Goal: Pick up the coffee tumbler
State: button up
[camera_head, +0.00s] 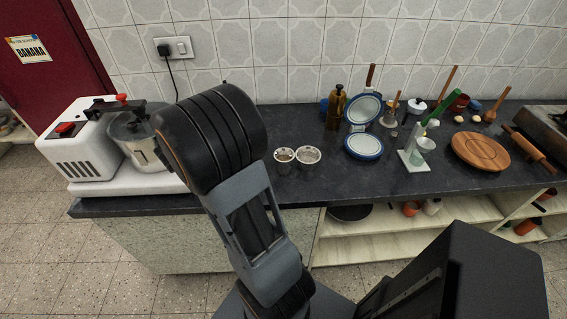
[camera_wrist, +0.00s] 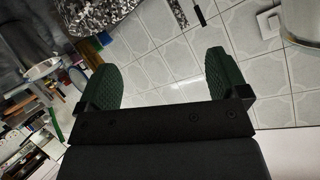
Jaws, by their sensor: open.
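Two small steel tumblers stand side by side near the counter's front edge in the head view. The left tumbler (camera_head: 285,168) has a brownish content, and the right tumbler (camera_head: 307,165) looks paler inside. I cannot tell for certain which holds coffee. My gripper (camera_wrist: 155,75) shows in the wrist view with its two dark green fingers wide apart and only wall tiles between them. In the head view my arm rises left of the tumblers and hides the gripper. I cannot make out either tumbler in the wrist view.
A white appliance with a steel drum (camera_head: 85,150) stands at the left of the dark counter (camera_head: 300,195). Wall tiles rise behind.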

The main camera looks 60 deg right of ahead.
jog(key=s+d+f+m+g, duration=0.3)
jog(key=s+d+m+g, duration=0.1)
jog(key=s+g, duration=0.3)
jog(key=m+g, duration=0.2)
jog(key=g, duration=0.3)
send_near(291, 155)
jog(key=shift+x, duration=3.55)
jog(key=shift+r, duration=0.1)
jog(key=c, duration=1.2)
jog(key=shift+r, duration=0.25)
